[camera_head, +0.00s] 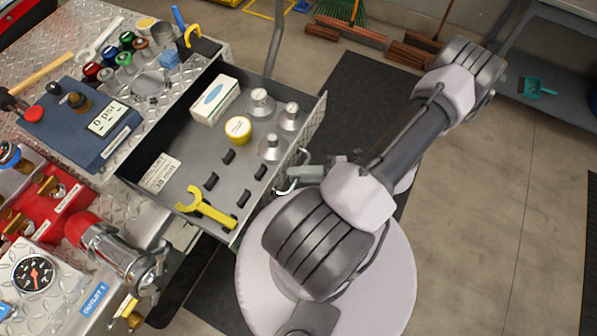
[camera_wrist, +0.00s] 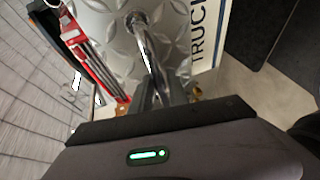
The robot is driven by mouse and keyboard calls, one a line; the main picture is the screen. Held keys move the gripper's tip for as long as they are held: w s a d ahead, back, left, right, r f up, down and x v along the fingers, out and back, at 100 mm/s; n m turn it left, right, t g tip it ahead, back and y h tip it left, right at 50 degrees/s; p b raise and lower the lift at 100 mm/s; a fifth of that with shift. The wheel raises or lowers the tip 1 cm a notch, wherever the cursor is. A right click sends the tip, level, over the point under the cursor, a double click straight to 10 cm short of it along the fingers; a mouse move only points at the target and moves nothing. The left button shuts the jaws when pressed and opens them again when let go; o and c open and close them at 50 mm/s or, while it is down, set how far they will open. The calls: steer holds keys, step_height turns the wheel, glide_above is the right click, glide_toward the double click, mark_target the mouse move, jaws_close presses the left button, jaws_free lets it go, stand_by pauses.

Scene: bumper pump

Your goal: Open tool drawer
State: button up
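The tool drawer (camera_head: 186,150) is pulled well out from the diamond-plate bench in the head view. My gripper (camera_head: 300,177) is at the handle, partly hidden by my arm. In the wrist view its dark fingers (camera_wrist: 165,97) are close on either side of the bar's near end, shut on it.
A blue gauge box (camera_head: 80,118), coloured knobs and a red-topped fitting (camera_head: 95,235) crowd the bench top at left. Brooms and wooden blocks (camera_head: 350,32) lie at the back wall. A grey shelf (camera_head: 560,95) stands at the upper right. The floor at right is clear.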

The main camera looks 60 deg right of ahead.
steer(key=shift+o, duration=0.8)
steer(key=p+v, duration=0.2)
steer(key=v, duration=1.5)
steer(key=shift+s+p, duration=0.15)
steer(key=shift+p, duration=0.15)
steer(key=shift+d, duration=0.1)
